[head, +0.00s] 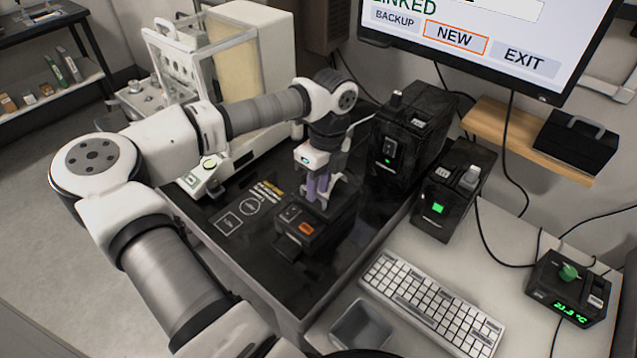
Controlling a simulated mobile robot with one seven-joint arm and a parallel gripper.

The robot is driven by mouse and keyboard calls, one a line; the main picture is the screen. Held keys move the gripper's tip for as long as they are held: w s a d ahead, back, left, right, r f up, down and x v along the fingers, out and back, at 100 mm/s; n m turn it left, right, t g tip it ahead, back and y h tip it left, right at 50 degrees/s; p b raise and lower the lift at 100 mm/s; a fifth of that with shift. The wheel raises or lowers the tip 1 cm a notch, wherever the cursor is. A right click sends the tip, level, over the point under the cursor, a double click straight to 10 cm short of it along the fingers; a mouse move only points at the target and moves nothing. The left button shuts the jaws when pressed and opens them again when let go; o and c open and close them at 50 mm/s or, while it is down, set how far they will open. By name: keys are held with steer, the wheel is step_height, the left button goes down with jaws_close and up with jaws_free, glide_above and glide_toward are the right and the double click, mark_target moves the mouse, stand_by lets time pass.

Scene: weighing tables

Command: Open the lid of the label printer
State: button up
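A small black device (318,232) with an orange button stands on the dark bench top, directly below my gripper. It may be the label printer, but I see no readable name on it. Its top is partly hidden by my gripper, and I cannot tell whether a lid is raised. My gripper (318,190) points down, with its purplish fingers at or just above the device's top. I cannot tell whether they touch it or how far apart they are. A taller black unit (412,140) with a green light stands behind to the right.
Another black device (448,195) with a green light stands right of the raised bench edge. A keyboard (432,303), a grey bin (360,328) and a temperature display (568,290) occupy the right table. A monitor (490,40) hangs above. A balance cabinet (235,70) stands behind my arm.

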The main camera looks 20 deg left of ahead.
jaws_close()
steer(key=shift+w+r, duration=0.1)
